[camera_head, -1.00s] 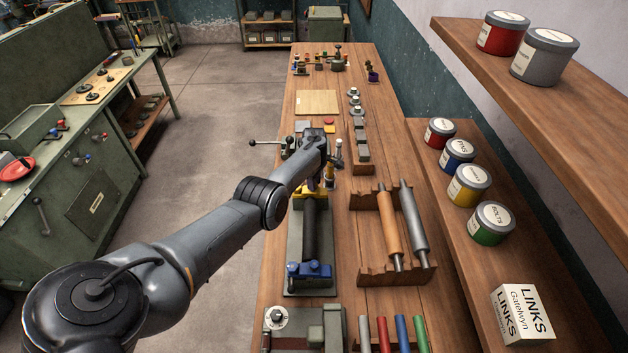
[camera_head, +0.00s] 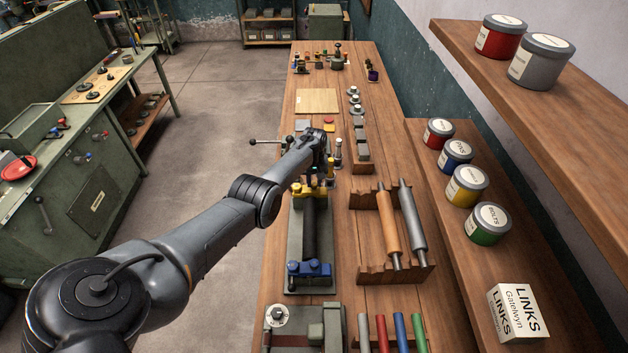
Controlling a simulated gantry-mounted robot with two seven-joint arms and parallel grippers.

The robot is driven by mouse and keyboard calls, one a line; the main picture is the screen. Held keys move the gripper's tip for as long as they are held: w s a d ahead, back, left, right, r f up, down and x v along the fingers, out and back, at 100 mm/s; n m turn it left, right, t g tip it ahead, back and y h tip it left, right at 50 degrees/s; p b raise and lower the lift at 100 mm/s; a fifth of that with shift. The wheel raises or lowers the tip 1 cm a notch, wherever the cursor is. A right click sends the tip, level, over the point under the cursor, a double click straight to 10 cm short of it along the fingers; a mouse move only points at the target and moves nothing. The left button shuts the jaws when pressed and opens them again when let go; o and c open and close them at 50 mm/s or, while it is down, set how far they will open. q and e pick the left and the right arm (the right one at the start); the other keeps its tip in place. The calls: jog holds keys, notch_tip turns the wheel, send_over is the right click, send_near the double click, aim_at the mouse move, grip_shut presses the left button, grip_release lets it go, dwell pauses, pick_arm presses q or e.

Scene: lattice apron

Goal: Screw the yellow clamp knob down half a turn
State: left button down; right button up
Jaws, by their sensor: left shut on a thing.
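The yellow clamp (camera_head: 311,191) sits at the far end of a grey fixture (camera_head: 294,250) on the wooden bench, across a dark roller (camera_head: 309,230). My left gripper (camera_head: 316,172) comes down at the yellow clamp and is shut on its knob. The fingers and wrist largely hide the knob, so its turn angle cannot be read. A blue clamp (camera_head: 309,269) sits at the near end of the same fixture. My right gripper is not in view.
A wooden rack (camera_head: 396,270) with an orange and a grey roller stands right of the fixture. A yellow-topped post (camera_head: 331,170) and a metal post (camera_head: 338,152) stand close by the gripper. A lever with a black ball (camera_head: 254,142) sticks out left over the bench edge.

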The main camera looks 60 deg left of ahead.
aim_at(314, 183)
pick_arm(q)
jog(key=m, duration=0.5)
jog(key=shift+m, duration=0.3)
jog(key=m, duration=0.5)
jog(key=shift+b, duration=0.4)
jog(key=c, duration=0.9)
grip_release()
jog(key=shift+o, duration=0.2)
jog(key=shift+r, duration=0.1)
jog(key=shift+r, duration=0.25)
notch_tip(314, 183, up, 10)
jog(key=p, duration=0.3)
jog(key=shift+p, duration=0.3)
